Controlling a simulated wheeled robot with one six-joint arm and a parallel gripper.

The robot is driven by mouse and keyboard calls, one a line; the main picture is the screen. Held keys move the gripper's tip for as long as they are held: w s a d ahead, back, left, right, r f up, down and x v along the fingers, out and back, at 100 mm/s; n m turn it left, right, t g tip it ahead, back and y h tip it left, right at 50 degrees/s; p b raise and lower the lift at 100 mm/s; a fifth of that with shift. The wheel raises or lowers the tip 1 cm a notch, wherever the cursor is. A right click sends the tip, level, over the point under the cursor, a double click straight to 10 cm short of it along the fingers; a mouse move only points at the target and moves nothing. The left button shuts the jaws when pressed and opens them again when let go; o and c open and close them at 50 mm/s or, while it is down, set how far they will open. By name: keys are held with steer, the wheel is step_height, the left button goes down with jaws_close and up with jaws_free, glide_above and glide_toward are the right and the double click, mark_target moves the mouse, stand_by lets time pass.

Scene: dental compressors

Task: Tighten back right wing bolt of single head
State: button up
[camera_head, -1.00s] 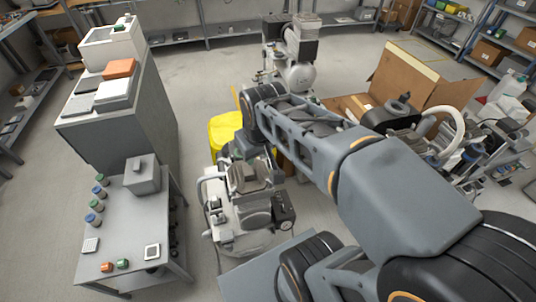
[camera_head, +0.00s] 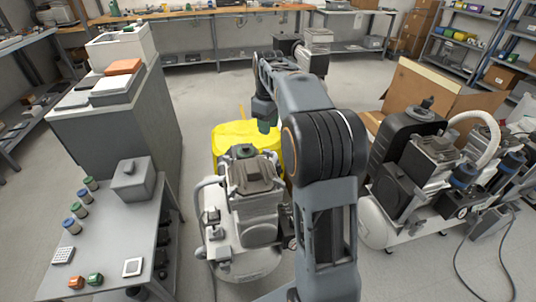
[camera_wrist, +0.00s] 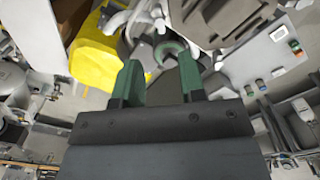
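The compressor (camera_head: 252,205) in the middle of the head view has one grey head (camera_head: 255,174) on top of a white tank. That head also shows at the top of the wrist view (camera_wrist: 212,18). No back right wing bolt can be made out; it is too small or hidden. My gripper (camera_head: 266,124) is above and behind the compressor head, in front of the yellow bin. In the wrist view its two green fingers (camera_wrist: 160,82) are apart with nothing clearly held between them. A curved part shows beyond the fingertips.
The yellow bin (camera_head: 232,134) stands close behind the compressor. A grey table (camera_head: 105,235) with caps and a box is at left. A larger compressor (camera_head: 405,185) and an open cardboard box (camera_head: 425,90) are at right. Open floor lies behind the bin.

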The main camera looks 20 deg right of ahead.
mark_target(268, 151)
step_height(268, 151, down, 10)
steer(key=b, duration=0.3)
steer(key=shift+f, duration=0.1)
steer(key=shift+c, duration=0.3)
jaws_close()
